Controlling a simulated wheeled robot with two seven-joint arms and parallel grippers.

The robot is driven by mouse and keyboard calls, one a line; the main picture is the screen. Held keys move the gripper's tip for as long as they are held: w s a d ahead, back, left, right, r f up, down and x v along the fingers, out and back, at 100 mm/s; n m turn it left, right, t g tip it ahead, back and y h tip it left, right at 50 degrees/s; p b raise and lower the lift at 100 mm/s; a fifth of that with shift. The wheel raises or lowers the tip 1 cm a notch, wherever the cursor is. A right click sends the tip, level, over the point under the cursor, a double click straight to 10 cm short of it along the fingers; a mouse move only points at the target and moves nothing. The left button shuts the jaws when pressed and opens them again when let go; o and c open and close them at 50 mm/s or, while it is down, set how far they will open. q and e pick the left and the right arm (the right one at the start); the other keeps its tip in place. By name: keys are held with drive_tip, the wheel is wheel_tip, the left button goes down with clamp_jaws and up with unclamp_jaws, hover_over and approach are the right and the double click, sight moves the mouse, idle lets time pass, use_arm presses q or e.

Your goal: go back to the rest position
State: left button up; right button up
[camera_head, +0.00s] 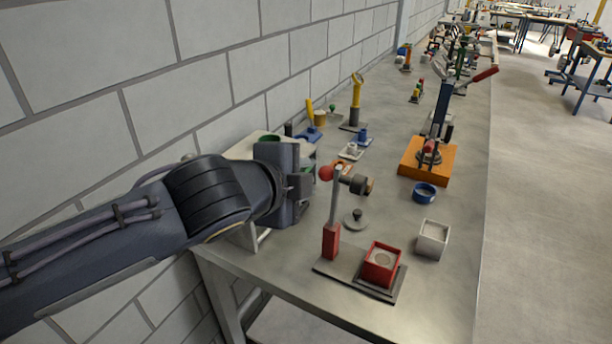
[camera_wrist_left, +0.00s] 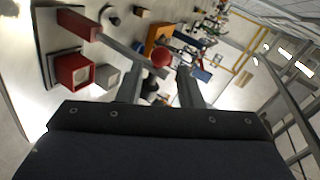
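My left arm enters the head view from the left, and its gripper (camera_head: 302,187) hangs over the near left part of the bench. A red ball knob (camera_head: 326,173) on a lever with a red base (camera_head: 331,241) is just right of it. In the left wrist view the two fingers (camera_wrist_left: 162,82) stand apart with nothing gripped. The red knob (camera_wrist_left: 161,57) shows past the fingertips, apart from them as far as I can tell. My right gripper is in neither view.
A red square box (camera_head: 381,265) sits on the lever's plate, with a white box (camera_head: 432,239) beside it. A blue ring cup (camera_head: 424,192) and an orange-based press (camera_head: 428,160) stand farther back. A brick wall (camera_head: 200,75) runs along the left.

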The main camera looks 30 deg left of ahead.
use_arm(q)
drive_tip(key=s+f+n+g+h+p, duration=0.2)
drive_tip(key=s+f+n+g, duration=0.5)
drive_tip(key=s+f+n, duration=0.8)
drive_tip(key=d+f+n+h, duration=0.1)
drive_tip(key=n, duration=0.1)
drive_tip(key=shift+s+n+p, duration=0.2)
drive_tip(key=shift+n+p, duration=0.1)
drive_tip(key=shift+p, duration=0.1)
